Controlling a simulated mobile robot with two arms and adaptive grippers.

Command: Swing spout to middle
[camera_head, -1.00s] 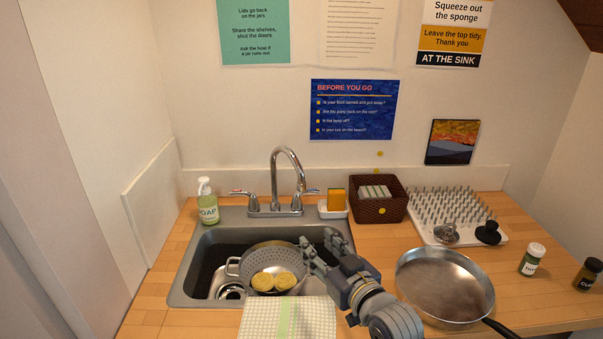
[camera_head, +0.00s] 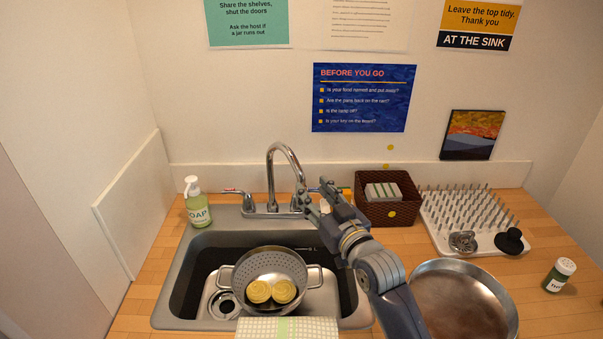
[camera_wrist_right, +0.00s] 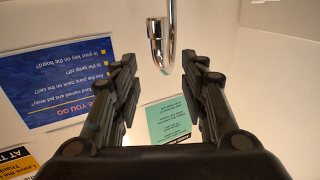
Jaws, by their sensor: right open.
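The chrome spout (camera_head: 285,148) arches up from the back of the sink between two lever handles. Its outlet end hangs to the right of its base, over the sink's back rim. My right gripper (camera_head: 316,194) is open, close to the right of the outlet end, and covers part of the right handle. In the right wrist view the spout (camera_wrist_right: 170,40) shows at top centre, roughly in line with the gap between the open fingers (camera_wrist_right: 163,72). I cannot tell whether a finger touches it. My left gripper is out of view.
A colander (camera_head: 268,268) with two yellow pieces sits in the sink (camera_head: 190,270). A soap bottle (camera_head: 196,203) stands left of the faucet. A brown basket (camera_head: 385,212), peg rack (camera_head: 470,215) and pan (camera_head: 465,300) are right. A cloth (camera_head: 288,328) lies in front.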

